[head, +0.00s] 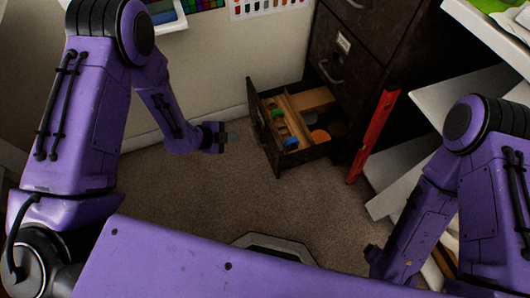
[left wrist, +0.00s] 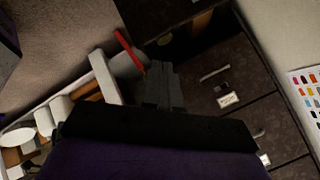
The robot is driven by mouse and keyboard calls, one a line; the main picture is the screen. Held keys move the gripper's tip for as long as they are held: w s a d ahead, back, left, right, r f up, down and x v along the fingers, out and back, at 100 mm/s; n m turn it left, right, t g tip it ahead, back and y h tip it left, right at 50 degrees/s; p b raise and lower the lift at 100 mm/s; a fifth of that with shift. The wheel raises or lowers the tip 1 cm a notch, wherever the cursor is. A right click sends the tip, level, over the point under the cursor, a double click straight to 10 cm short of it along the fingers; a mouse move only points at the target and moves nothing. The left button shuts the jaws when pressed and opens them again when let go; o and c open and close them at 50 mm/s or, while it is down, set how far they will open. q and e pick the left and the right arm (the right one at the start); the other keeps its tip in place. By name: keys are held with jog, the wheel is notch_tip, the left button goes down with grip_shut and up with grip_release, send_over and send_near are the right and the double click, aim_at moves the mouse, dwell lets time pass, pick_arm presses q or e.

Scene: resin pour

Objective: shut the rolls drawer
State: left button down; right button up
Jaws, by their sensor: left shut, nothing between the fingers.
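The rolls drawer is the low drawer (head: 262,128) of a dark cabinet in the head view. It stands pulled out, its dark front panel facing left, with wooden pieces and small coloured rolls inside. My left gripper (head: 228,135) is just left of the drawer front, low over the carpet, its fingers shut and empty. A small gap seems to lie between fingertips and panel; contact is hard to judge. In the left wrist view the shut fingers (left wrist: 164,85) point toward the cabinet.
The dark cabinet (head: 345,55) has a closed drawer with a handle above the open one. A red upright bar (head: 373,135) stands right of the open drawer. White shelves or panels (head: 470,95) fill the right side. Carpet (head: 190,195) in front of the drawer is clear.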

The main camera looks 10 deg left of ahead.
pick_arm(q)
jog(key=w+a+f+m+g+h+b, duration=0.1)
jog(key=w+f+m+b, duration=0.3)
jog(key=f+m+b, duration=0.45)
jog(key=m+b, duration=0.3)
send_near(272, 137)
jog(key=shift+g, duration=0.4)
jog(key=x, duration=0.3)
jog(key=a+x, duration=0.1)
jog(key=x, duration=0.1)
jog(key=shift+w+d+f, duration=0.15)
jog(key=shift+w+f, duration=0.2)
jog(key=shift+f, duration=0.15)
jog(key=shift+w+d+r, duration=0.1)
jog(key=shift+w+d, duration=0.2)
jog(key=shift+d, duration=0.1)
pick_arm(e)
notch_tip(272, 137, down, 15)
jog(key=shift+f, duration=0.15)
jog(key=shift+s, duration=0.15)
